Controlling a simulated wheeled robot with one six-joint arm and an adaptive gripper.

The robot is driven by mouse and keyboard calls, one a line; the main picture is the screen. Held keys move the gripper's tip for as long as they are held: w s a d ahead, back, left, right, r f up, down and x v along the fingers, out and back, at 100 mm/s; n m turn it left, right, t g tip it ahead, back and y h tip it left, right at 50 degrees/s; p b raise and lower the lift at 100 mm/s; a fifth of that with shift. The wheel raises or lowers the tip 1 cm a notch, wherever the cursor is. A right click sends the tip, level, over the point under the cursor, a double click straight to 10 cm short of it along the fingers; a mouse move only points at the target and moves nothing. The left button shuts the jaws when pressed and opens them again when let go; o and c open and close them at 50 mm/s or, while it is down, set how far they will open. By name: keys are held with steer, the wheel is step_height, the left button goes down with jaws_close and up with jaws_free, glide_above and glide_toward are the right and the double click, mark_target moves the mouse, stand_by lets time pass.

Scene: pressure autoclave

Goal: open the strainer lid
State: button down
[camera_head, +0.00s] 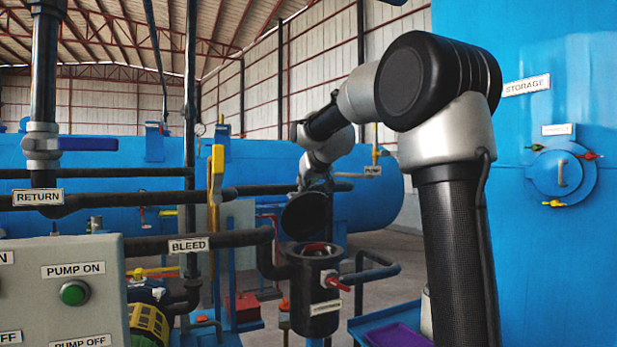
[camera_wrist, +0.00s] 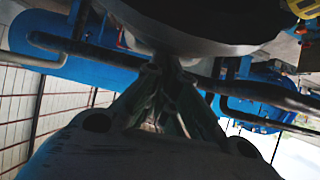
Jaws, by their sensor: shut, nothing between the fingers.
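The strainer (camera_head: 318,290) is a black upright cylinder with a label on its front, right of centre in the head view. Its mouth shows a reddish ring inside and is uncovered. The round black lid (camera_head: 304,217) stands raised and tilted above the strainer's rim. My gripper (camera_wrist: 163,60) is shut and empty, with its fingertips close against a large dark rounded surface in the wrist view, which looks like the lid. I cannot tell whether they touch. In the head view the fingers are mostly hidden behind the lid.
A red handle (camera_head: 337,283) sticks out from the strainer's right side. The black bleed pipe (camera_head: 215,240) joins it from the left. A yellow valve lever (camera_head: 217,170) stands left of it. The grey control panel (camera_head: 75,290) fills the lower left. A blue storage tank (camera_head: 545,250) stands at right.

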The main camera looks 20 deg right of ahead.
steer(key=shift+w+f, duration=0.3)
steer(key=shift+w, duration=0.25)
